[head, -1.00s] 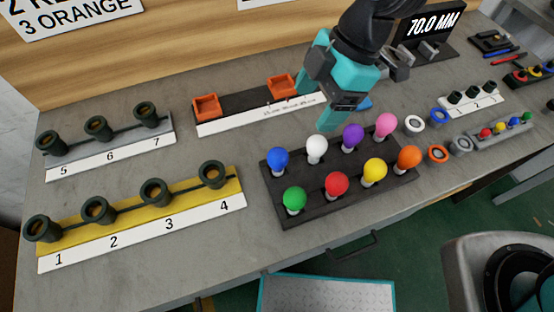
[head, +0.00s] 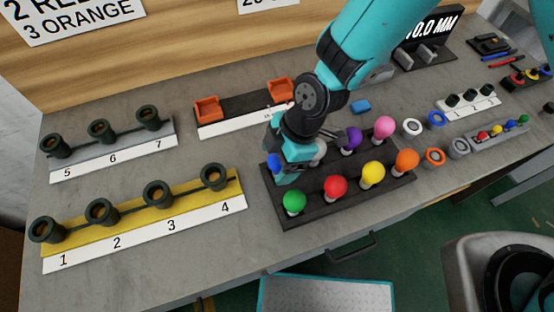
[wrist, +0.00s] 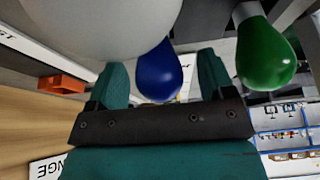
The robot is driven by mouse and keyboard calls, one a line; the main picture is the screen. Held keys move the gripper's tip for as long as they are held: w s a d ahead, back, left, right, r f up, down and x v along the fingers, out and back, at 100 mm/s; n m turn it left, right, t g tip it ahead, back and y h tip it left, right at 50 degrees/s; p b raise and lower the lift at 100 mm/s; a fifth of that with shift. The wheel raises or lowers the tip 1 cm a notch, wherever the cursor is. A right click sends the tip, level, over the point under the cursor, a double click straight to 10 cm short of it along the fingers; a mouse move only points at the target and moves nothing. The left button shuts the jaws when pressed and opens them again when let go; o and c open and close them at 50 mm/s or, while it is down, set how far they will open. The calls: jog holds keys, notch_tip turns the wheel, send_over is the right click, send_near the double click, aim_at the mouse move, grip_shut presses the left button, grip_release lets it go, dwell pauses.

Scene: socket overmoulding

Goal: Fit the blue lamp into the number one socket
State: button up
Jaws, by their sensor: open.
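The blue lamp (head: 273,163) stands at the back left of the dark lamp block (head: 345,200), partly hidden by my gripper (head: 284,168). In the wrist view, the blue lamp (wrist: 157,78) shows between the two spread fingers of my gripper (wrist: 163,82). The fingers are open, one on each side of the bulb; I cannot tell whether either touches it. The number one socket (head: 48,230) is a dark, empty-looking ring at the left end of the yellow rail (head: 135,225), above the label 1.
The white lamp (wrist: 100,22) looms close in the wrist view, with the green lamp (wrist: 266,55) at right. Red (head: 335,187), yellow (head: 373,174) and orange lamps (head: 406,161) stand in the front row. A grey rail (head: 110,145) holds sockets 5 to 7. Bare table separates block and yellow rail.

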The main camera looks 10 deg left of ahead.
jog(key=shift+a+f, duration=0.1)
jog(key=shift+f, duration=0.1)
jog(key=c, duration=1)
jog(key=shift+r, duration=0.15)
